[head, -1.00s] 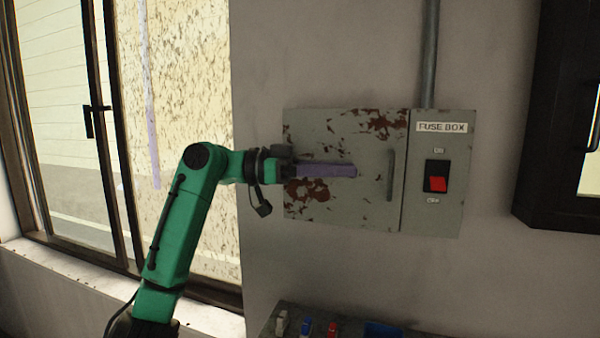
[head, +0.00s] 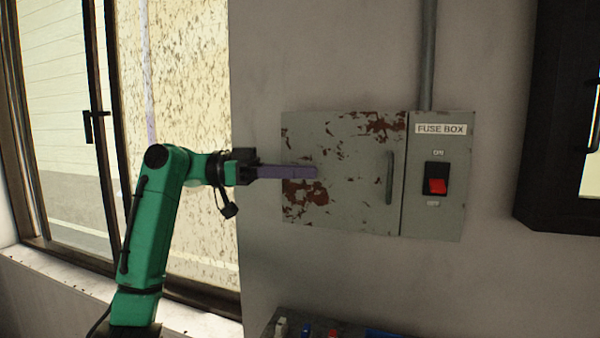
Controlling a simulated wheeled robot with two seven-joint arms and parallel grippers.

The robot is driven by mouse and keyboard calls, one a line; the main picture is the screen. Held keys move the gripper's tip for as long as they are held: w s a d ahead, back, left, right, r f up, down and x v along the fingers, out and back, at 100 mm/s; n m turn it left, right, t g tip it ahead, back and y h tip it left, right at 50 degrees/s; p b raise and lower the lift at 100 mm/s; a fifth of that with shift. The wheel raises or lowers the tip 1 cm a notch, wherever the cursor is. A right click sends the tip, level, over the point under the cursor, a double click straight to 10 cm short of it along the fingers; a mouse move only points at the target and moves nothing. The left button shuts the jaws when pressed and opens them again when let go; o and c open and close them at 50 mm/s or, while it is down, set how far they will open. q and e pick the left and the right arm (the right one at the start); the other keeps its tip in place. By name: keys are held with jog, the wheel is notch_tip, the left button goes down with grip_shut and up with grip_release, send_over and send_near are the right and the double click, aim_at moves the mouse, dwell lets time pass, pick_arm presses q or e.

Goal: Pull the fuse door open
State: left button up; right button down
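The fuse door (head: 345,195) is a grey metal panel with rust patches, closed flat on the fuse box on the wall. Its vertical bar handle (head: 389,178) is at the door's right side. My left gripper (head: 316,172), with purple fingers, is in front of the door's left half, pointing right. Its tips are well left of the handle and apart from it. The fingers overlap edge-on, so any gap between them is hidden. My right gripper is not in view.
Right of the door is a fixed panel (head: 450,215) with a FUSE BOX label and a red switch (head: 437,186). A conduit (head: 428,60) runs up from the box. A window (head: 190,220) is at left. A tray with coloured items (head: 306,328) stands below. A dark-framed cabinet or window (head: 530,120) is at right.

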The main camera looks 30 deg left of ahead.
pick_arm(q)
jog(key=b+v, duration=0.2)
jog(key=v, duration=1.2)
jog(key=shift+s+a, duration=0.15)
jog(key=shift+a, duration=0.05)
